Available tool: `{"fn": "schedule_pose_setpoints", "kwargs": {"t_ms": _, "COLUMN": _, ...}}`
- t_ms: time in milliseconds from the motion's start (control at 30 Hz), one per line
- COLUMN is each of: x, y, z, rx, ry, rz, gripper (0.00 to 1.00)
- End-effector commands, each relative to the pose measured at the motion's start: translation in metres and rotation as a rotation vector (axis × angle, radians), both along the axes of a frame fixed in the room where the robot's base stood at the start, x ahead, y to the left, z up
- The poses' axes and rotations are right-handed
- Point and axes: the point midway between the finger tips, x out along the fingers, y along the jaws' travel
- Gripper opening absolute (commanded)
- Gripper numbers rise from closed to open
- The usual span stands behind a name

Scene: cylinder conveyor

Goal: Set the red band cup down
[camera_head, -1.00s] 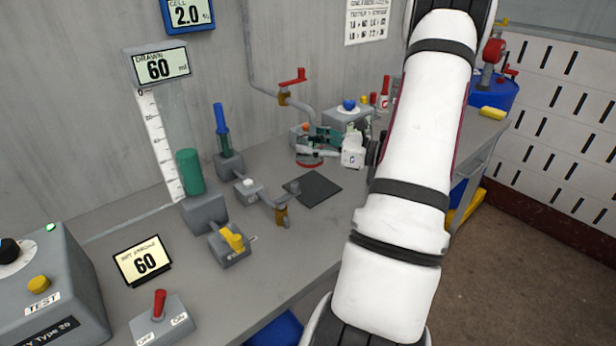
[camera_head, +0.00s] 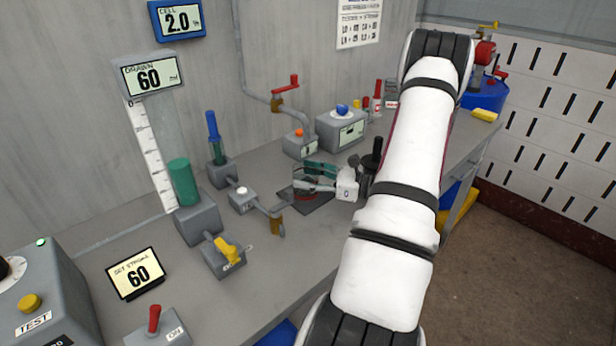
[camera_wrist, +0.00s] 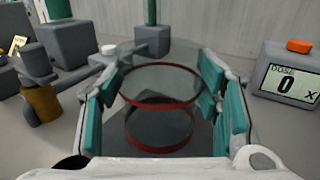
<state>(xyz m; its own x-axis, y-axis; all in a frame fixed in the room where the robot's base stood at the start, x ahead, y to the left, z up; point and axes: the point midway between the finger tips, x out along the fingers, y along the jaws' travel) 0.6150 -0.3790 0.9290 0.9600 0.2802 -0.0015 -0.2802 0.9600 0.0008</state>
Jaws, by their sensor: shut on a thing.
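The red band cup is a clear glass cup with a red band at its rim and another near its base; it shows in the wrist view (camera_wrist: 160,112) between the teal finger pads. In the head view the cup (camera_head: 306,187) is small and partly hidden by the fingers. My gripper (camera_head: 312,178) is shut on the cup, and in the wrist view its fingers (camera_wrist: 160,95) flank it on both sides. The cup looks upright, over the dark square mat (camera_head: 314,205). I cannot tell whether its base touches the mat.
A brass-tipped spout (camera_head: 276,220) stands left of the mat. A grey box with an orange button (camera_head: 300,144) and a display box with a blue knob (camera_head: 342,128) stand behind. A yellow-handled valve (camera_head: 226,250) is nearer. Bare bench lies in front of the mat.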

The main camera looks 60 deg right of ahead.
Motion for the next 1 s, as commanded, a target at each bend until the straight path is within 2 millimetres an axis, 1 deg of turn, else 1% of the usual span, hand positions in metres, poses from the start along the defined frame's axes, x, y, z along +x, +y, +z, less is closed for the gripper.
{"fn": "schedule_pose_setpoints", "kwargs": {"t_ms": 367, "x": 0.0, "y": 0.0, "z": -0.005, "rx": -0.001, "ry": 0.0, "rz": 0.0, "gripper": 0.08}}
{"fn": "schedule_pose_setpoints", "kwargs": {"t_ms": 400, "x": 0.0, "y": 0.0, "z": -0.004, "rx": -0.001, "ry": 0.0, "rz": 0.0, "gripper": 0.64}}
{"fn": "schedule_pose_setpoints", "kwargs": {"t_ms": 467, "x": 0.0, "y": 0.0, "z": -0.004, "rx": -0.002, "ry": -0.001, "rz": 0.0, "gripper": 0.78}}
{"fn": "schedule_pose_setpoints", "kwargs": {"t_ms": 767, "x": 0.0, "y": 0.0, "z": -0.003, "rx": -0.001, "ry": 0.0, "rz": 0.0, "gripper": 0.78}}
{"fn": "schedule_pose_setpoints", "kwargs": {"t_ms": 867, "x": 0.0, "y": 0.0, "z": 0.001, "rx": -0.002, "ry": -0.001, "rz": 0.0, "gripper": 0.78}}
{"fn": "schedule_pose_setpoints", "kwargs": {"t_ms": 967, "x": -0.012, "y": -0.005, "z": -0.001, "rx": -0.001, "ry": 0.0, "rz": -0.004, "gripper": 0.78}}
{"fn": "schedule_pose_setpoints", "kwargs": {"t_ms": 1000, "x": -0.018, "y": -0.006, "z": -0.001, "rx": -0.001, "ry": 0.0, "rz": -0.004, "gripper": 0.78}}
